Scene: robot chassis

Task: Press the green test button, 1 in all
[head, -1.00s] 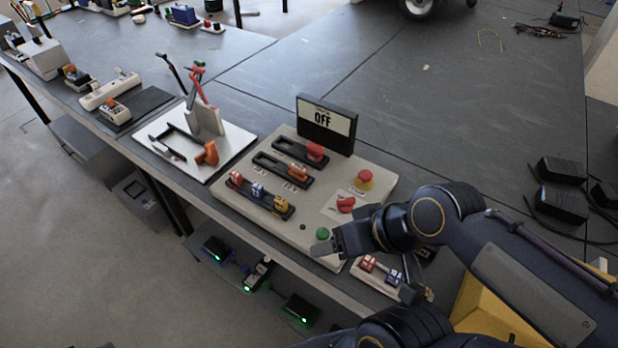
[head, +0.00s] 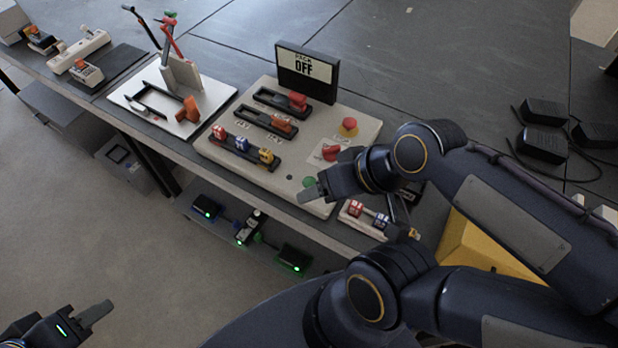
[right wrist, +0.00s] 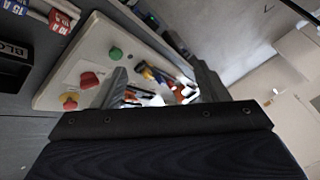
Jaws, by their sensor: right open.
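The green button (head: 309,182) sits at the near right edge of the beige control panel (head: 222,155). It also shows in the right wrist view (right wrist: 115,53), just beyond one finger. My right gripper (head: 312,195) is open, with its fingertips close beside the button in the head view. In the right wrist view its two fingers (right wrist: 160,84) stand apart with nothing between them. I cannot tell whether a finger touches the button. The sign (head: 306,68) on the panel reads OFF. My left gripper (head: 97,314) is at the bottom left, over the floor, away from the panel.
The panel also carries a red mushroom button (head: 348,126), a red rotary switch (head: 331,152), sliders and several coloured toggles. A small block with red and blue parts (head: 364,217) lies near the right gripper. A white fixture board (head: 213,97) stands left of the panel.

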